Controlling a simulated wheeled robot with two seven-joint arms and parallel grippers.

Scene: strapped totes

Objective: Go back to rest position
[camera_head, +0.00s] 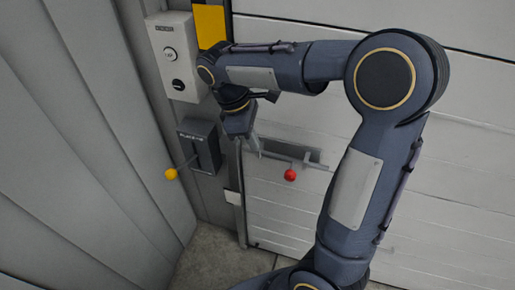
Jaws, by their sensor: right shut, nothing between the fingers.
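My right arm rises from the bottom of the head view, bends at a large elbow joint and reaches left across the picture. Its gripper (250,143) is at the end of the wrist, pointing down in front of the door near the grey frame post. It is shut, with nothing held. The fingers are small and partly hidden by the wrist. A red ball knob (290,175) on the door's latch is just to the right of and below the gripper, apart from it. My left gripper is not in view.
A white panelled door (440,190) stands behind my arm. On the grey post at left are a white control box (167,85) and a dark switch box (203,160) with a yellow ball lever (171,174). A corrugated grey wall (75,150) is at left. Bare floor (205,262) shows below.

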